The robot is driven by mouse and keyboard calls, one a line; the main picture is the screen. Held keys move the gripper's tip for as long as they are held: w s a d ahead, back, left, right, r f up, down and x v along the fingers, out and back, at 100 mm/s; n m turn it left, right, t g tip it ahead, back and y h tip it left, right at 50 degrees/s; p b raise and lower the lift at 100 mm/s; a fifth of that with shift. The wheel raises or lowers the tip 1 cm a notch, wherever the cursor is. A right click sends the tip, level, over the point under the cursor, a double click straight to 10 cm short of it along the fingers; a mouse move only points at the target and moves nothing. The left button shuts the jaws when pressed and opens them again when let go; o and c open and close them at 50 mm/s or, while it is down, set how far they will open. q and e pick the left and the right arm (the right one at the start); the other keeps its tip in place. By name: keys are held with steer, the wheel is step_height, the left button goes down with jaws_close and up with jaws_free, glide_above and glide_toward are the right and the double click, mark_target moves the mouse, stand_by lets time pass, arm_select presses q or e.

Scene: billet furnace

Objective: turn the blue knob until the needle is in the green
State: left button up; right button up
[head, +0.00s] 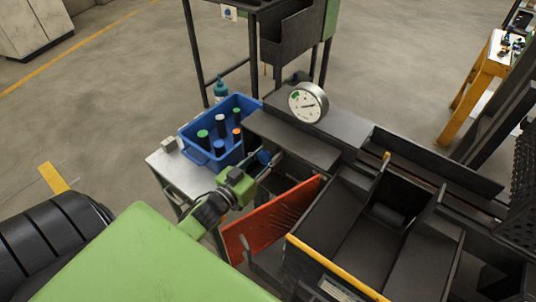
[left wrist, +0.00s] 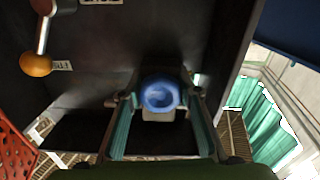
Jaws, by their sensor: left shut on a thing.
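The blue knob (head: 264,157) sits on the side of the dark machine, beside the blue crate. It shows as a round blue cap in the left wrist view (left wrist: 160,94). My left gripper (head: 257,164) is shut on it, with a teal-padded finger on each side of the knob in the left wrist view (left wrist: 161,100). The gripper partly hides the knob in the head view. The round white gauge (head: 308,102) stands on top of the machine. Its green band is at the upper left. The dark needle seems to point right, outside the green, but it is small. My right gripper is not in view.
A blue crate (head: 188,133) with several capped bottles stands on a light side table (head: 167,168) left of the knob. An orange ball-ended lever (left wrist: 36,64) shows at upper left in the left wrist view.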

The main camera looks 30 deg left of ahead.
arm_select(q)
steer(key=m, duration=0.6)
steer(key=shift+m, duration=0.4)
steer(key=m, duration=0.6)
steer(key=shift+m, duration=0.3)
steer(key=o, duration=1.1)
steer(key=shift+o, duration=0.2)
steer(key=shift+s, duration=0.1)
steer(key=s+a, duration=0.1)
steer(key=s, duration=1)
steer(key=shift+s, duration=0.4)
